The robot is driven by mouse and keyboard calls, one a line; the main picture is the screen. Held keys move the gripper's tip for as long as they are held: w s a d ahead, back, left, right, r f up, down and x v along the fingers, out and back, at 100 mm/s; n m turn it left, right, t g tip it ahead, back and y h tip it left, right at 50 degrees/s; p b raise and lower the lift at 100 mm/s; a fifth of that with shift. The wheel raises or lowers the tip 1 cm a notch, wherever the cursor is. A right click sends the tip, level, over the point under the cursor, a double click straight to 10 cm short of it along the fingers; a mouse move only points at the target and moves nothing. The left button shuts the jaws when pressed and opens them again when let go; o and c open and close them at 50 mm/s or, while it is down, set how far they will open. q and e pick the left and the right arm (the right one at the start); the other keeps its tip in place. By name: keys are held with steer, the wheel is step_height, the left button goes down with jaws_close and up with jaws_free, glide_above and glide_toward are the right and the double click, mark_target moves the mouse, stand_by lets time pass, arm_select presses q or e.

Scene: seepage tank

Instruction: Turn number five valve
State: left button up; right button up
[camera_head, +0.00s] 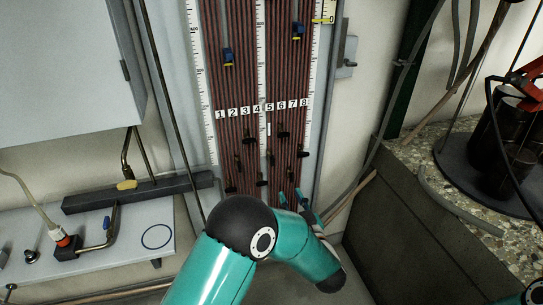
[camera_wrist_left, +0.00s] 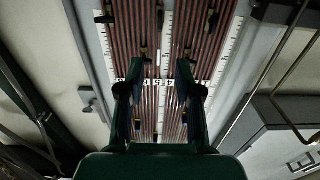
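The tube panel (camera_head: 238,85) stands in the upper middle of the head view, with number labels from 1 to 8; the label 5 (camera_head: 269,106) is right of the white middle scale. Small black valves sit in staggered rows below the labels, one of them (camera_head: 271,158) below the 5. I cannot tell for sure which valve belongs to tube five. My left gripper (camera_head: 295,200) is at the panel's lower right, below most valves. In the left wrist view its two fingers (camera_wrist_left: 157,85) are apart, with nothing seen between them but panel. My right gripper is not in view.
A grey shelf (camera_head: 100,235) with fittings and a yellow-handled tap (camera_head: 127,185) is at the left, under a pale cabinet (camera_head: 65,65). A stone-topped bench (camera_head: 445,150) with dark equipment (camera_head: 495,125) stands at the right. Hoses run along the panel's right side.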

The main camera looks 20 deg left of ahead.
mark_target(273, 162)
arm_select(q)
steer(key=b+x, duration=0.1)
steer(key=x, duration=1.5)
steer(key=shift+a+f, duration=0.1)
steer(key=shift+f, duration=0.05)
